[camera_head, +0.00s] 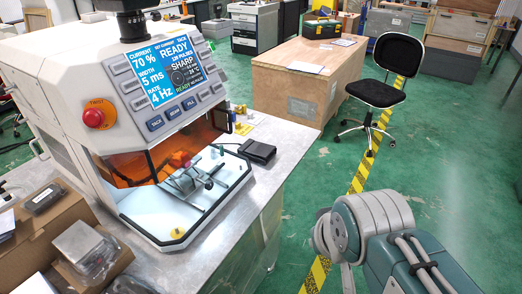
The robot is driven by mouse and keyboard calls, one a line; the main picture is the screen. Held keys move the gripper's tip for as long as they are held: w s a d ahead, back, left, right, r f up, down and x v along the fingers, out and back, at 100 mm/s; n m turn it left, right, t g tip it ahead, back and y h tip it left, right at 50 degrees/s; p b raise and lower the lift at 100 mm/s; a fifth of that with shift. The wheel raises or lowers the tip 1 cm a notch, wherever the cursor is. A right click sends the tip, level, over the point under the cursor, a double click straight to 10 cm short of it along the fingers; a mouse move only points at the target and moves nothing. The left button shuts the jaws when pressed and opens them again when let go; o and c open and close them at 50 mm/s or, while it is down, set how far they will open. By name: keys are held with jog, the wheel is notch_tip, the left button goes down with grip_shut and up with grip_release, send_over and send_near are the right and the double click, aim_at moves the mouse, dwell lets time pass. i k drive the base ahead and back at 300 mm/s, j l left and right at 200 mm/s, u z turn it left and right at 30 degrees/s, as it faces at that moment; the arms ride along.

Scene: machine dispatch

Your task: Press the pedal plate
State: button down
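A small black box with a flat, slightly tilted top, which looks like the pedal with its plate (258,150), lies on the metal bench to the right of the white machine's open chamber. Nothing touches its top. My arm's grey and teal links show at the lower right, over the floor and well apart from the pedal. My gripper is not in view; whether it is open or shut does not show.
The white machine (62,60) has a lit screen (168,73) and a red twist knob (99,113). The metal bench (285,140) is clear right of the pedal. Cardboard boxes (45,225) stand at lower left. A wooden crate (306,75) and black chair (380,93) stand beyond.

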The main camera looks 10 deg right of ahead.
aim_at(259, 149)
jog(key=i+l+z, duration=0.1)
jog(key=i+l, duration=0.6)
jog(key=i, duration=0.15)
